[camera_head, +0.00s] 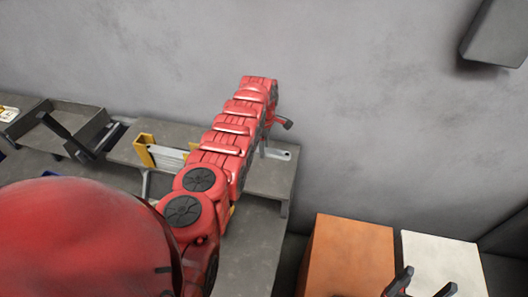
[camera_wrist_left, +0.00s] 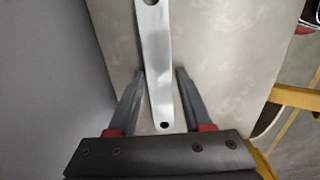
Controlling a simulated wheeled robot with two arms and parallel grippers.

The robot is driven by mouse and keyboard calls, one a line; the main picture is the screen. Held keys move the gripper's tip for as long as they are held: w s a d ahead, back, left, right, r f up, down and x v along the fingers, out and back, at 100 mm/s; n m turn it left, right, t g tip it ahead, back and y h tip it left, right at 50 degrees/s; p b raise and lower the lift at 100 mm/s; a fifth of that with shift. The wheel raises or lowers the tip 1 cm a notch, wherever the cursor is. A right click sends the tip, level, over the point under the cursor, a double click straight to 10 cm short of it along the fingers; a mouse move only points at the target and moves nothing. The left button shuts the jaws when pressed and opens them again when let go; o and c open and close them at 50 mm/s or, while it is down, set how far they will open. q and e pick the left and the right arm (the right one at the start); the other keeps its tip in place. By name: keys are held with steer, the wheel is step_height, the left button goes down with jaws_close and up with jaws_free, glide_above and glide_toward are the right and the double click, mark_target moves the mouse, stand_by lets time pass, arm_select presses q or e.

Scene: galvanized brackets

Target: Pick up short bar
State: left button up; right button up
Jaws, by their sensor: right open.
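The short bar (camera_wrist_left: 156,70) is a flat silver strip with a hole at each end, lying on a grey raised shelf. In the head view one end of the bar (camera_head: 279,154) shows past my red left arm, and the rest is hidden. My left gripper (camera_wrist_left: 160,74) is open, with one finger on each side of the bar and gaps between. I cannot tell whether the fingertips touch the shelf. In the head view my left gripper (camera_head: 275,138) is partly hidden by its arm. My right gripper (camera_head: 420,284) is open and empty at the lower right.
A yellow-ended holder with silver strips (camera_head: 168,157) stands left of my left arm. A grey tray (camera_head: 92,112) is further left. A wall rises behind the shelf (camera_head: 268,180). Orange (camera_head: 350,255) and white (camera_head: 443,262) blocks stand at the right.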

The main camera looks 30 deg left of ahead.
arm_select(q)
jaws_close()
stand_by(0.3)
